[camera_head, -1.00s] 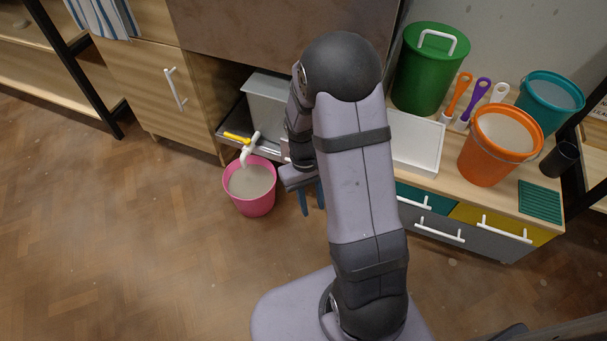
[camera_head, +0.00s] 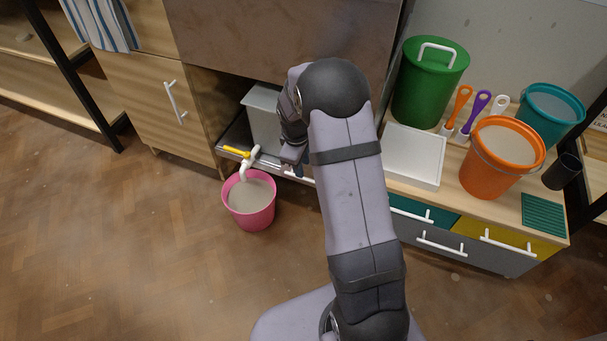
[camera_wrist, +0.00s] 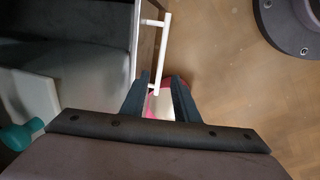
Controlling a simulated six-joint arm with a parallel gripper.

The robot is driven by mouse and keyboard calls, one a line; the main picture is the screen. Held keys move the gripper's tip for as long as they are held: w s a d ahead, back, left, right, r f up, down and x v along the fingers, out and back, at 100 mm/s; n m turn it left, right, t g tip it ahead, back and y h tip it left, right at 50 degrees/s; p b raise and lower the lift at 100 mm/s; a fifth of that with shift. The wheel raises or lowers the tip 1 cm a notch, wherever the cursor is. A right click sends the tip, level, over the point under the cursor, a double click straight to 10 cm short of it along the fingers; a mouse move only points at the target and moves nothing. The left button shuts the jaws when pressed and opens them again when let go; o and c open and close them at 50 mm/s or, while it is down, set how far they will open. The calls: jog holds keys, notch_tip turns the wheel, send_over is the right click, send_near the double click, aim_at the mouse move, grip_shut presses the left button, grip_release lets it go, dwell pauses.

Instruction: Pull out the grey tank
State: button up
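The grey tank (camera_head: 264,122) stands on a dark pull-out tray (camera_head: 234,134) under the brown panel; my arm hides its right side. A white tap (camera_head: 250,160) with a yellow lever points out at the front. A white bar handle (camera_head: 296,177) shows at the tray's front, partly behind my wrist. My gripper (camera_head: 299,168) is at this front edge. In the wrist view my gripper (camera_wrist: 160,85) is open, and the near end of the white handle (camera_wrist: 162,50) lies between or just beyond its fingertips; contact is unclear.
A pink bucket (camera_head: 250,203) of greyish liquid stands on the floor below the tap. The low cabinet on the right carries a white tray (camera_head: 413,155), a green lidded bin (camera_head: 428,85) and an orange bucket (camera_head: 500,160).

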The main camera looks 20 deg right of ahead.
notch_tip(320, 180, down, 6)
jog(key=b, duration=0.2)
jog(key=shift+w+d+b, duration=0.3)
jog(key=shift+w+d, duration=0.15)
grip_shut()
